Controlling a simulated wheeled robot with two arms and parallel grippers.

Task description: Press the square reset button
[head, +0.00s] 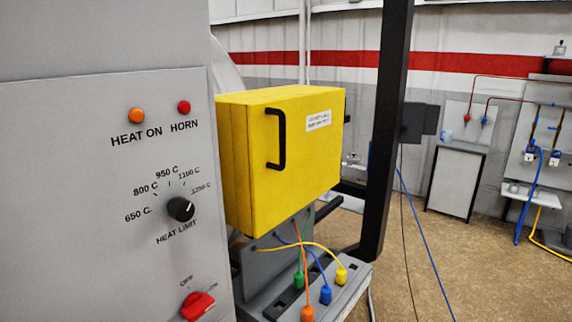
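A grey control panel (75,220) fills the left of the head view. It carries a round orange HEAT ON light (136,115), a round red HORN light (184,107) and a black HEAT LIMIT knob (181,209) with a temperature scale. A red rotary switch (198,305) marked OFF sits at the lower edge of the view. I see no square reset button in this view. Neither of my grippers shows.
A yellow box (310,160) with a black handle (276,138) stands right of the panel. Below it, several coloured cables plug into a grey block (352,286). A black post (387,130) rises behind. Open brown floor (430,270) lies to the right, before a grey cabinet (456,180).

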